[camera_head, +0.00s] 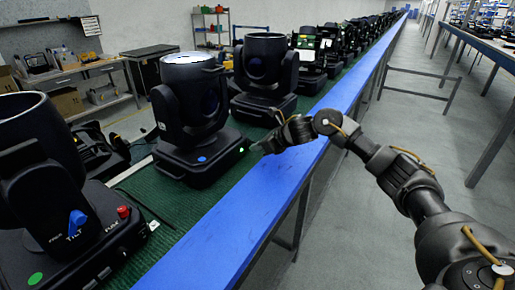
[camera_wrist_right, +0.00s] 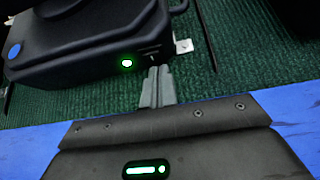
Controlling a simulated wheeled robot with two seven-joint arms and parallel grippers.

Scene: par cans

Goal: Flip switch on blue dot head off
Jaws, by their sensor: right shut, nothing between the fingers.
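The blue dot head (camera_head: 190,120) is a black moving-head lamp on the green mat, with a blue dot (camera_head: 202,159) on its base. In the right wrist view its black base (camera_wrist_right: 85,40) shows the blue dot (camera_wrist_right: 14,51) at the left. A lit green light (camera_wrist_right: 127,63) and a small dark switch (camera_wrist_right: 151,52) sit at the base's near corner. My right gripper (camera_head: 257,148) is at that corner, shut and empty. Its fingertips (camera_wrist_right: 160,72) are just below the switch; whether they touch it I cannot tell. My left gripper is not in view.
A lamp with a green dot (camera_head: 36,278), a red button (camera_head: 123,212) and a blue knob stands at the near left. Another lamp (camera_head: 265,75) and more stand in a row behind. The blue bench edge (camera_head: 240,225) runs along the right, with open floor beyond.

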